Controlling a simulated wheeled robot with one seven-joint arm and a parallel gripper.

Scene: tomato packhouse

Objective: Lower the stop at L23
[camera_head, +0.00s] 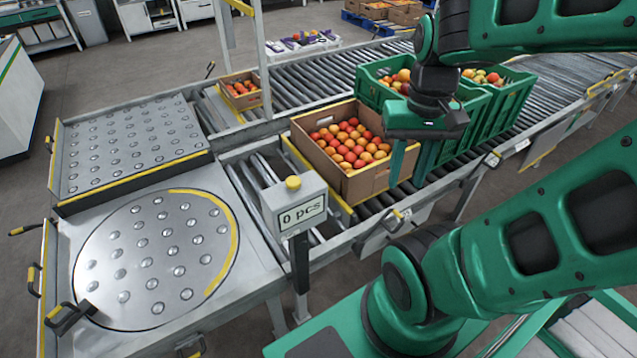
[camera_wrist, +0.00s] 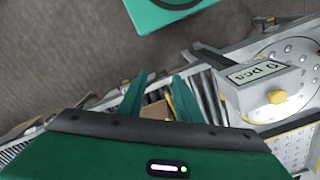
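No label reading L23 can be made out. A yellow-edged stop plate (camera_head: 318,172) stands across the near roller lane, at the left end of a cardboard box (camera_head: 377,184) of tomatoes. A lever-like handle (camera_head: 398,217) sits on the lane's near side rail, below the box; whether it belongs to that stop I cannot tell. My gripper (camera_head: 412,168) hangs at the right end of the box in the head view, fingers pointing down. In the wrist view its two fingers (camera_wrist: 158,100) are apart with a bit of cardboard visible between them. It holds nothing that I can see.
Green crates (camera_head: 508,110) of tomatoes stand on the rollers right of the box. A counter post (camera_head: 294,208) reads "0 pcs". A round ball-top turntable (camera_head: 152,262) and a ball table (camera_head: 130,150) lie left. A small box (camera_head: 242,92) stands on the far lane.

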